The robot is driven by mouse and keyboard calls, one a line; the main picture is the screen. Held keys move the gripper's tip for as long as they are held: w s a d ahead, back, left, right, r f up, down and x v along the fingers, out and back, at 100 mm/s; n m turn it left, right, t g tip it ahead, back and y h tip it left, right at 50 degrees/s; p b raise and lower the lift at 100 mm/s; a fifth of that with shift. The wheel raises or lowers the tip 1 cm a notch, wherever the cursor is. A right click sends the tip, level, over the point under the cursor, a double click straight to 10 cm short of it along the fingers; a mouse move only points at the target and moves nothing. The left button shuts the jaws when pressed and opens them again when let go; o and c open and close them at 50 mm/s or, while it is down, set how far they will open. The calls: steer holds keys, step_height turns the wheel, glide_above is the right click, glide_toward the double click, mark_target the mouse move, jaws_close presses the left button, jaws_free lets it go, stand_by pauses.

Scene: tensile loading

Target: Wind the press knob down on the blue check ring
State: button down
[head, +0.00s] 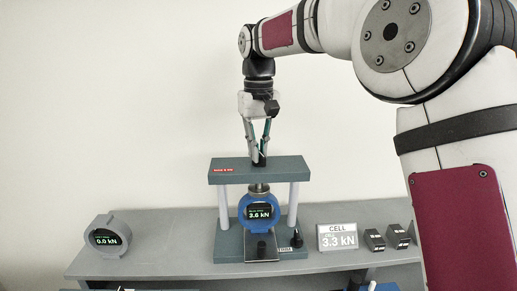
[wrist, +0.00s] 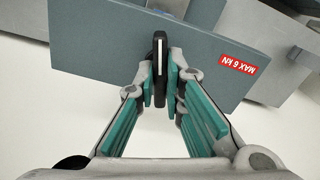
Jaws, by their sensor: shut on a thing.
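The press (head: 230,178) stands on the grey bench, with a grey crosshead on two pale posts. The blue check ring (head: 244,222) stands upright in it, under the ram, and its screen reads 3.6 kN. My gripper (head: 259,158) comes down from above onto the top of the press. In the wrist view my gripper (wrist: 160,85) has its teal-padded fingers closed on both sides of the black press knob (wrist: 160,58), which bears a white line. The line runs up and down in that view. The knob is mostly hidden by the fingers in the head view.
A CELL display (head: 338,237) right of the press reads 3.3 kN. A round grey gauge (head: 106,237) at the left reads 0.0 kN. Small black blocks (head: 375,240) sit further right. A red label (wrist: 238,64) on the crosshead says MAX 6 kN.

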steer(key=shift+m, duration=0.3)
steer(key=c, duration=1.7)
jaws_free()
steer(key=shift+r, duration=0.15)
steer(key=shift+r, duration=5.9)
